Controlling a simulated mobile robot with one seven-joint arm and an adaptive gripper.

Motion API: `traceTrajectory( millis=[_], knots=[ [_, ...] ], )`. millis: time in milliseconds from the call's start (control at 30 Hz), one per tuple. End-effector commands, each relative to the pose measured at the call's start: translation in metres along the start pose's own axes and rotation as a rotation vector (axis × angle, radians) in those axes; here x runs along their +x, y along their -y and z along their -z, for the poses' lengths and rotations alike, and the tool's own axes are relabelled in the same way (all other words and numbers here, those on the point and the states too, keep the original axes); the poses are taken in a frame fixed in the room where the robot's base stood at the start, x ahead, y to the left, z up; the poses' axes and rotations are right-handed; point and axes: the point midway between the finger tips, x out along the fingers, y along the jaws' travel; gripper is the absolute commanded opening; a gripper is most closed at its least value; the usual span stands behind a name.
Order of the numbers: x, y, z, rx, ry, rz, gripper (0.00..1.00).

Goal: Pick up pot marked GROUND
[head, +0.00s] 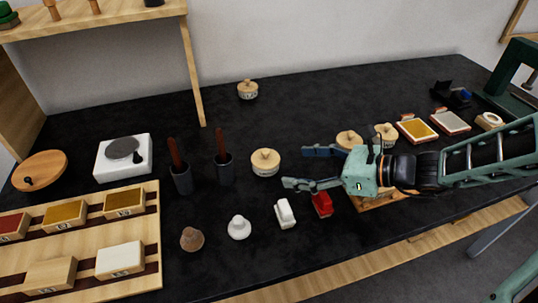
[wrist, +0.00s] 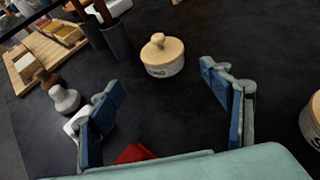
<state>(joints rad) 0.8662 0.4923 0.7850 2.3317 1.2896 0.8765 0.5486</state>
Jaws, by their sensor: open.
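Several squat white pots with wooden lids and round knobs stand on the black table. One pot (head: 265,164) is just beyond my fingertips; it also shows in the wrist view (wrist: 162,66), ahead of and between my fingers. Other pots are at the back (head: 247,91), behind my gripper (head: 349,138) and further right (head: 386,134). One is cut off at the right of the wrist view (wrist: 314,122). My gripper (head: 294,167) is open and empty, pointing left, low over the table.
A red block (head: 322,205), a white block (head: 285,213) and a white knobbed piece (head: 239,228) stand near the front edge. Two dark cups (head: 181,180) (head: 224,170) with brown handles stand left of the nearest pot. A wooden rack (head: 90,240) fills the front left.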

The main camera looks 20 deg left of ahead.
Motion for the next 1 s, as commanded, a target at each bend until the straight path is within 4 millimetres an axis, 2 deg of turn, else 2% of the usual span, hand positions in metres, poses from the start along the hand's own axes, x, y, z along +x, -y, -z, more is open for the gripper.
traceTrajectory(
  millis=[200, 467, 700, 833, 1000],
  knots=[
    [0.036, -0.001, 0.002, 0.004, 0.006, -0.004, 0.72],
    [0.058, 0.001, 0.001, 0.004, 0.004, -0.002, 0.72],
    [0.093, 0.006, 0.000, 0.004, 0.004, -0.004, 0.72],
    [0.103, 0.006, -0.001, 0.003, 0.002, -0.001, 0.72],
    [0.104, 0.007, -0.002, 0.003, 0.001, 0.000, 0.72]
  ],
)
